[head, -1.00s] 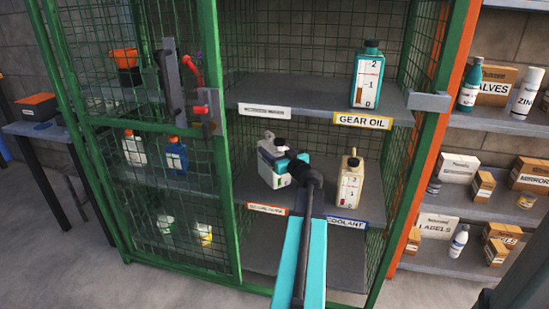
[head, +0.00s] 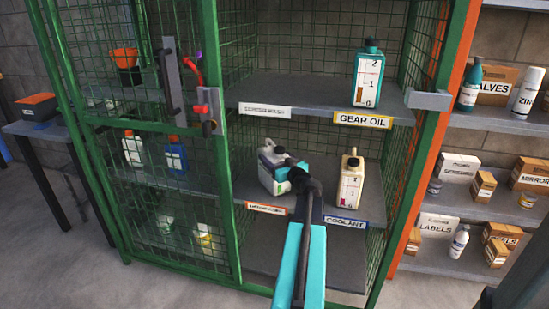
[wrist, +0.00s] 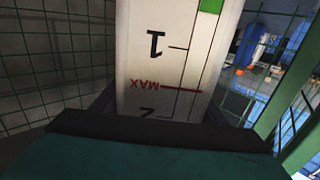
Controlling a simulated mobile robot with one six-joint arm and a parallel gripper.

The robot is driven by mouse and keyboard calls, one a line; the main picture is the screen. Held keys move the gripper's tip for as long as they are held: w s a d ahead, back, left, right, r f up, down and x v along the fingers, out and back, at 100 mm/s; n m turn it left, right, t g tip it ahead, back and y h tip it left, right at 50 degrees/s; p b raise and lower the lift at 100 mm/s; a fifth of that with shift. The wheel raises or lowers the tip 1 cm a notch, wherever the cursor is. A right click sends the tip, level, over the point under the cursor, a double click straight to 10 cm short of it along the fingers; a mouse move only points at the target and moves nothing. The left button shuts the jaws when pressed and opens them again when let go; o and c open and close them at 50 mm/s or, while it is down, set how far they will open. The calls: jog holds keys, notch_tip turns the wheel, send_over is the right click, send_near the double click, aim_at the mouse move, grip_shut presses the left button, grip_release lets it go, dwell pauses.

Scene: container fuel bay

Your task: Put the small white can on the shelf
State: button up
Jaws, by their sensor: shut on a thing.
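The small white can (head: 267,178) is on or just above the middle shelf of the green mesh cage, behind an orange-edged label. It has a dark cap and leans a little in the head view. My gripper (head: 285,176) is shut on it from the right; its fingers are largely hidden there. In the wrist view, the can's white face (wrist: 165,60) fills the middle between the jaws, with a scale, a red MAX mark and a green patch. I cannot tell whether its base touches the shelf (head: 325,213).
A cream can (head: 350,180) stands close to the right of my gripper, behind the COOLANT label. A teal-capped can (head: 368,78) stands on the upper shelf (head: 300,92) by GEAR OIL. The mesh door (head: 150,150) is on the left, the orange-green post (head: 425,160) on the right.

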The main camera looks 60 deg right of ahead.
jog(key=o, duration=2.1)
jog(key=shift+r, duration=0.1)
jog(key=shift+v, duration=6.05)
